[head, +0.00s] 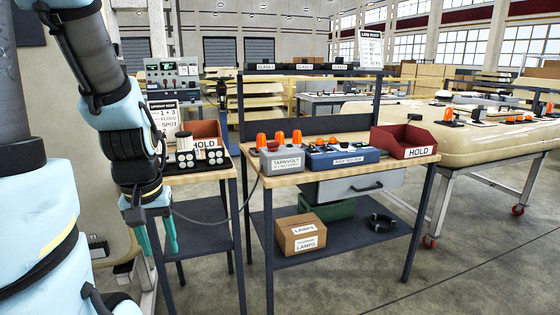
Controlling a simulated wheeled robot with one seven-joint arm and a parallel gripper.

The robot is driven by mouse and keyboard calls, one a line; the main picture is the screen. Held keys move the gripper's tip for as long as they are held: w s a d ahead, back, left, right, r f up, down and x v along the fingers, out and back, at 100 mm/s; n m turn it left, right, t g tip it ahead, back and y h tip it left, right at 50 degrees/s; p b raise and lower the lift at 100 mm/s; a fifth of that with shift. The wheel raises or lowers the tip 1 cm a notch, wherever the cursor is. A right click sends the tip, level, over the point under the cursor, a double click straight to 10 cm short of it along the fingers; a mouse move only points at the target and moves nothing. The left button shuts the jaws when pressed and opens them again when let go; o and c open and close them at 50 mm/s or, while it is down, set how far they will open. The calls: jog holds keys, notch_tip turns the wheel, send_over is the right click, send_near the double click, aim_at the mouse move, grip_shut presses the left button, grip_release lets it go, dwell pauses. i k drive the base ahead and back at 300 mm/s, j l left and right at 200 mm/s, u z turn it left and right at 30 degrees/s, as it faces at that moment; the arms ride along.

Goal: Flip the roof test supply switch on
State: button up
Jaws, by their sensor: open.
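A grey supply box (289,163) with a front label that reads roughly "TARNVOLT 12 V TEST SUPPLY" stands at the left front of the middle bench. Its switch is too small to make out, so I cannot tell whether it is on or off. A blue box (346,162) with a white label that seems to say "ROOF TEST" stands just right of it, with orange and other small parts on top. My gripper (157,243) hangs at the left with its teal fingers pointing down, apart and empty. It is left of the middle bench and below its top, away from both boxes.
The wooden bench top (287,181) holds several orange beacons and a red HOLD bin (405,143). A side table (208,165) with a sign, lamps and another HOLD bin stands behind my arm. A lamp carton (301,235) sits on the lower shelf. Floor in front is clear.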

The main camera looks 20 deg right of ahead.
aim_at(272, 146)
jog(key=l+u, duration=0.4)
jog(key=l, duration=0.3)
jog(key=l+u, duration=0.45)
jog(key=l, duration=0.3)
